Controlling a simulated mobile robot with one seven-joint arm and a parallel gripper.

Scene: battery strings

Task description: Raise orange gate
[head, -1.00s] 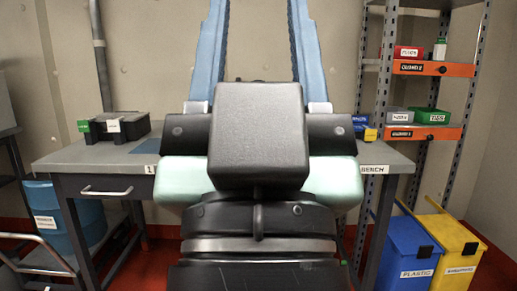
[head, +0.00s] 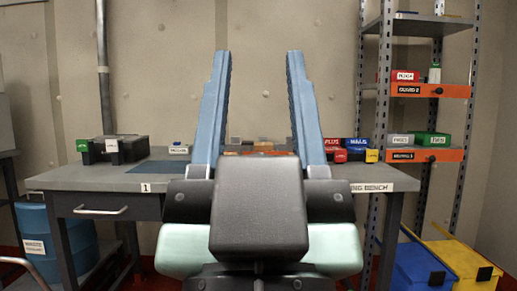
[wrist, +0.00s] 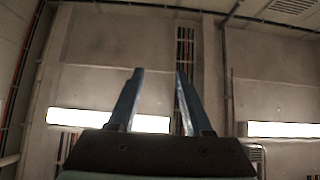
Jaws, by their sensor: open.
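Two orange bars cross the shelf rack at the right of the head view, an upper one (head: 431,91) and a lower one (head: 425,155). Each has a small dark label and a black knob. I cannot tell which is the orange gate. A piece of orange (head: 262,150) also shows low on the bench between my fingers, mostly hidden. My gripper (head: 256,55) is open and empty, its two blue fingers pointing up in front of the bench, left of the rack. In the wrist view my gripper (wrist: 159,72) points at the ceiling area, with nothing between the fingers.
The grey bench (head: 100,177) spans the middle, with a black case (head: 120,149) on its left and red and blue bins (head: 357,144) on its right. A blue bin (head: 415,268) and a yellow bin (head: 462,262) stand below the rack. A blue drum (head: 35,240) is at left.

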